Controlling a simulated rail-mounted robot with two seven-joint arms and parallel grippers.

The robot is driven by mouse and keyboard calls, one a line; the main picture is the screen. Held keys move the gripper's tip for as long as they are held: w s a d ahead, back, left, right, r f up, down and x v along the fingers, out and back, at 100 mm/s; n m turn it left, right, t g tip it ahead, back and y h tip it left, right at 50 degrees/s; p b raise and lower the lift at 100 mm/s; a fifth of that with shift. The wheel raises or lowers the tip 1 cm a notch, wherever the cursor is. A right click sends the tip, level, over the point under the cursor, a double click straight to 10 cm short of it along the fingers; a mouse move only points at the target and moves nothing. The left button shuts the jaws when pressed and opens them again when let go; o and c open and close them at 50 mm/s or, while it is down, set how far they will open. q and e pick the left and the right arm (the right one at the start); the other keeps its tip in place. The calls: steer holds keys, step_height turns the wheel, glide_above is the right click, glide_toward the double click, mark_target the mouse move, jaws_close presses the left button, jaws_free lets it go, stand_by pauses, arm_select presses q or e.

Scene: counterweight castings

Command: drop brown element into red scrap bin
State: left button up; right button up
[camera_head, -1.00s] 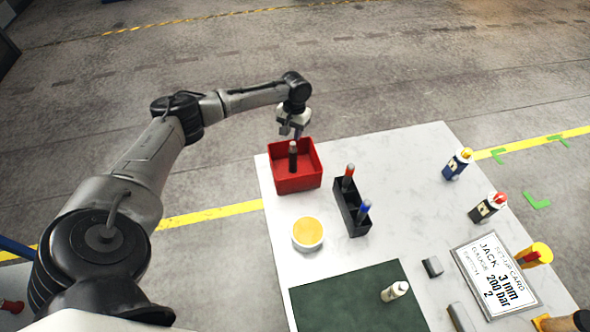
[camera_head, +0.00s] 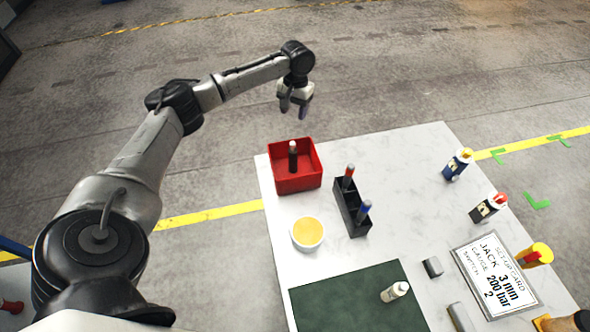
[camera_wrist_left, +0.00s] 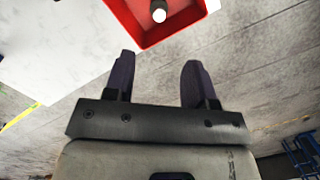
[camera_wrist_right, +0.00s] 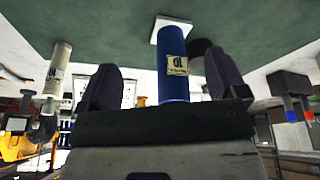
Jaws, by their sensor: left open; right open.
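The red scrap bin (camera_head: 297,184) stands at the table's far left corner. A dark element (camera_head: 293,158) with a pale top stands upright in it, probably the brown one; its shade is hard to tell. My left gripper (camera_head: 294,108) is open and empty, above and beyond the bin. In the left wrist view the bin (camera_wrist_left: 197,16) and the element's pale end (camera_wrist_left: 159,14) lie ahead of the open fingers (camera_wrist_left: 158,70). My right gripper (camera_wrist_right: 163,78) is open, with a labelled blue cylinder (camera_wrist_right: 173,85) showing between its fingers; contact cannot be told.
A black rack (camera_head: 351,208) holds a red-topped and a blue-topped piece beside a yellow-filled white bowl (camera_head: 308,233). A white cylinder (camera_head: 394,291) stands on the green mat (camera_head: 345,305). A set-up card (camera_head: 497,280) and labelled bottles (camera_head: 458,164) are at the right.

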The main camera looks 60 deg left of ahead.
arm_select(q)
steer(key=shift+w+a+r, duration=0.1)
steer(key=shift+w+r, duration=0.05)
steer(key=shift+r, duration=1.15)
steer(key=shift+w+a+r, duration=0.1)
steer(key=shift+w+r, duration=0.05)
steer(key=shift+r, duration=1.1)
